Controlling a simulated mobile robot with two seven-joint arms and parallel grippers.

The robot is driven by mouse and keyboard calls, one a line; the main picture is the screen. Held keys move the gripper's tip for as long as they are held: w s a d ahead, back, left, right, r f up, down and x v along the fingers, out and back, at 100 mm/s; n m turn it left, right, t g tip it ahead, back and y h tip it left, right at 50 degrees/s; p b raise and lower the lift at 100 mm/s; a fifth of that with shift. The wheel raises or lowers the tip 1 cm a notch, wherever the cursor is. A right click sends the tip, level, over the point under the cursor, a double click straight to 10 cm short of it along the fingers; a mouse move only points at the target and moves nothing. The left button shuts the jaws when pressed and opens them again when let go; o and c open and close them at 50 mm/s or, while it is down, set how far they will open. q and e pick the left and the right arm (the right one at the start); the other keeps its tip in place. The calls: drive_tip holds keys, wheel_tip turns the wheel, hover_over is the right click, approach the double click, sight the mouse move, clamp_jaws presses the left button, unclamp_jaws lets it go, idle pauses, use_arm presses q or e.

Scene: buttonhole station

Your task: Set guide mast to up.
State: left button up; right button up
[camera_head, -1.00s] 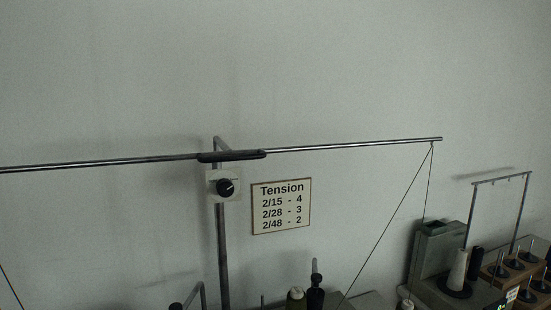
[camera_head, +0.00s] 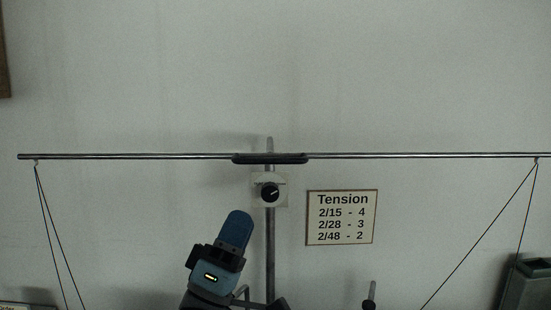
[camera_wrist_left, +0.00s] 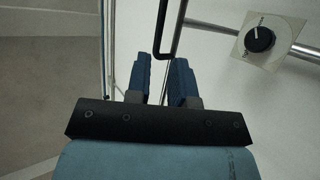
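The guide mast (camera_head: 270,240) is a thin metal pole in front of the wall. It carries a long, nearly level crossbar (camera_head: 420,156) with a dark handle (camera_head: 270,159) at its middle. A black knob (camera_head: 269,192) on a pale plate sits just below; it also shows in the left wrist view (camera_wrist_left: 259,39). My left gripper (camera_head: 237,230) is below and left of the knob, pointing up. In the left wrist view its blue fingers (camera_wrist_left: 160,75) are apart and empty, with a black looped bar (camera_wrist_left: 175,35), apparently the handle, just ahead of them. My right gripper is not in view.
A "Tension" sign (camera_head: 342,217) hangs on the wall right of the mast. Threads (camera_head: 51,235) hang from both crossbar ends. A grey-green machine part (camera_head: 530,285) stands at the lower right.

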sight(269, 162)
use_arm(q)
drive_tip(key=shift+p+x, duration=1.6)
drive_tip(key=shift+x, duration=4.25)
drive_tip(key=shift+f, duration=0.1)
drive_tip(key=shift+c, duration=0.3)
clamp_jaws()
